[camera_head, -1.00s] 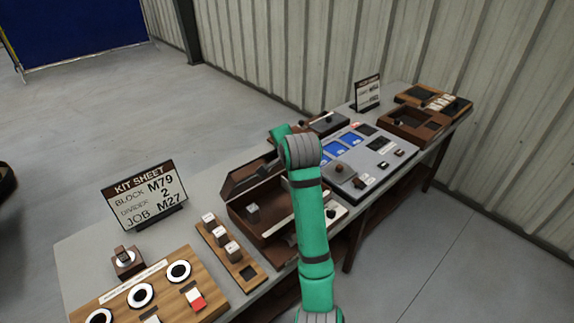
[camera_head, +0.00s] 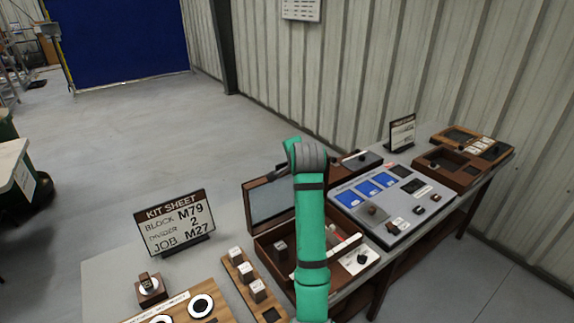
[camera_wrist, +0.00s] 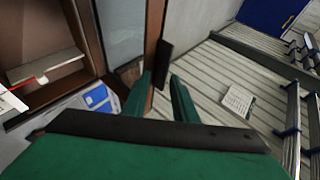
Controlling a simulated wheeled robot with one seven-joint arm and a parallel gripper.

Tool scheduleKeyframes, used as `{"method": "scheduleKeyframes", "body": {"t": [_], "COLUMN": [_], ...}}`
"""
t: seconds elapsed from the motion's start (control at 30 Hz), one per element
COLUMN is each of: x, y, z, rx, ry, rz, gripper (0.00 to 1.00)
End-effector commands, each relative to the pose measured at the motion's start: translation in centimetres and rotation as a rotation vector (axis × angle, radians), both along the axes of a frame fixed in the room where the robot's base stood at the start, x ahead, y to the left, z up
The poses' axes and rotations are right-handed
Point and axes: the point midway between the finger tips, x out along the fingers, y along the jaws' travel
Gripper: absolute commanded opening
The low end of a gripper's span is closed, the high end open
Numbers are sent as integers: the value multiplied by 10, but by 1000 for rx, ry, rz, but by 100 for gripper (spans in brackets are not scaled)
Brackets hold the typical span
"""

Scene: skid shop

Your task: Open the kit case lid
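The kit case (camera_head: 270,254) is a brown box on the bench, with a dark block, a white strip and small parts inside. Its lid (camera_head: 270,204), a brown frame around a grey pane, stands raised at the back edge, roughly upright. My arm hides the right part of case and lid. In the wrist view the lid (camera_wrist: 121,35) runs down the picture, with the case interior (camera_wrist: 40,45) to its left. My gripper (camera_wrist: 162,95) has its two green fingers apart, close to the lid's brown edge and a dark tab. I cannot tell whether they touch.
A kit sheet sign (camera_head: 175,222) stands left of the case, with a strip of blocks (camera_head: 245,275) in front. A grey panel with blue screens (camera_head: 390,205) lies to the right. Further right is a brown tray (camera_head: 455,170). The corrugated wall is behind.

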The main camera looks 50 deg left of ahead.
Motion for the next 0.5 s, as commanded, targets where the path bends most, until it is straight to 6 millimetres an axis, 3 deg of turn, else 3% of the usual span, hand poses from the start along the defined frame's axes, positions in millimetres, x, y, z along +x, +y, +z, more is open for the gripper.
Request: {"method": "scheduleKeyframes", "body": {"t": [0.3, 0.5], "x": [-1, -13], "y": [-1, -15], "z": [2, 15], "rx": [0, 2], "ry": [-1, -2], "rz": [1, 3], "gripper": [25, 25]}}
